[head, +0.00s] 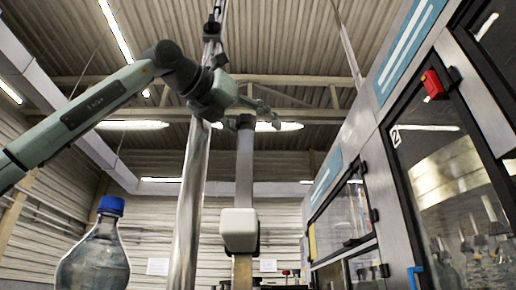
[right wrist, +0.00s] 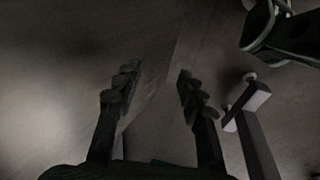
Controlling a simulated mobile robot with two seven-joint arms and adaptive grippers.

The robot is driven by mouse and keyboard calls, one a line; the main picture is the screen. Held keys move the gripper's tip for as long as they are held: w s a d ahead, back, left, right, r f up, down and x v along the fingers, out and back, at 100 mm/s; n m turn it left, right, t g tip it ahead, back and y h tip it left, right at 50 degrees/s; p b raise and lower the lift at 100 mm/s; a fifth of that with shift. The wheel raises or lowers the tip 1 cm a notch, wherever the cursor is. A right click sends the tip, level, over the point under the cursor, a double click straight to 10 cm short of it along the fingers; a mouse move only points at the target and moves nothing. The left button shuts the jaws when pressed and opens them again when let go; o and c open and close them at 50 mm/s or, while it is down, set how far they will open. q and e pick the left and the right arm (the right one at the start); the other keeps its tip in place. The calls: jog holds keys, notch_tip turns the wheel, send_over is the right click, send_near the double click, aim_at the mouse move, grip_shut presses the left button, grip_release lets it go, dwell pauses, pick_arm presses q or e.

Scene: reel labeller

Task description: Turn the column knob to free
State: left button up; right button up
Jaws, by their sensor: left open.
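A shiny steel column (head: 190,210) stands near the middle of the head view. A black fitting (head: 211,30) sits high on it, but I cannot tell whether this is the column knob. My left gripper (head: 268,114) is open, just right of the column, above a post (head: 244,175) with a dark top. I cannot tell whether it touches anything. My right gripper (right wrist: 157,84) is open and empty in the dark right wrist view. No knob markings are readable.
A white box (head: 239,230) is on the post. A large machine (head: 395,190) with glass doors and a red switch (head: 433,84) fills the right side. A blue-capped bottle (head: 94,258) stands at lower left. A dark post with a pale block (right wrist: 257,99) is right of my right gripper.

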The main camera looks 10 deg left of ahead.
pick_arm(q)
jog(key=shift+w, duration=0.1)
jog(key=shift+c, duration=0.3)
grip_shut()
